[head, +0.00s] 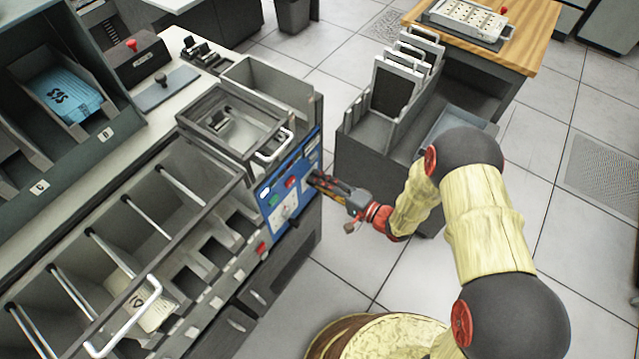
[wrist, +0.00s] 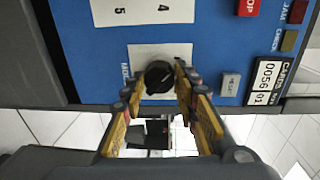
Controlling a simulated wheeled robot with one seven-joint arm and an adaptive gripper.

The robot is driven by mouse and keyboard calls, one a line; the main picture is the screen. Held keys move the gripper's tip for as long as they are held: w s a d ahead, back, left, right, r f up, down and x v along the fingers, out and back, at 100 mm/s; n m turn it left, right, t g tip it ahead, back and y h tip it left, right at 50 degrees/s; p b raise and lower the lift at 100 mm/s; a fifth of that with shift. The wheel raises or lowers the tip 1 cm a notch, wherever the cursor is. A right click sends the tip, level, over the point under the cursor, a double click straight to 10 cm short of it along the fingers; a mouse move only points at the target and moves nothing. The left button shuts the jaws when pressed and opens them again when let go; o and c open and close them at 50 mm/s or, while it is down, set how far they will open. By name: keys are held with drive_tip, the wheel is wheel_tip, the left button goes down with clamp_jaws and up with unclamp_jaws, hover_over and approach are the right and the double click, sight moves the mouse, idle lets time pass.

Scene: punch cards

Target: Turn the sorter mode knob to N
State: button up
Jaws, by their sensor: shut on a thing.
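The mode knob (wrist: 158,77) is a round black dial with a light pointer mark, on a white plate (wrist: 142,55) on the sorter's blue panel (wrist: 95,75). Part of the word "MODE" shows beside the plate. I cannot read which letter the pointer faces. My gripper (wrist: 160,80) has its yellow fingers on either side of the knob and is shut on it. In the head view my gripper (head: 314,180) reaches the right end of the blue panel (head: 272,197), and the knob is hidden there.
Near the knob are a grey button (wrist: 231,84), a counter (wrist: 266,82) and a red button (wrist: 248,7). The sorter's pockets (head: 150,215) run to the lower left. A rack (head: 395,85) stands to the right of the sorter. Open floor (head: 350,260) lies in front.

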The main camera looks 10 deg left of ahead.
idle(0.4)
drive_tip(key=o, duration=1.2)
drive_tip(key=shift+c, duration=0.2)
drive_tip(key=v, duration=1.2)
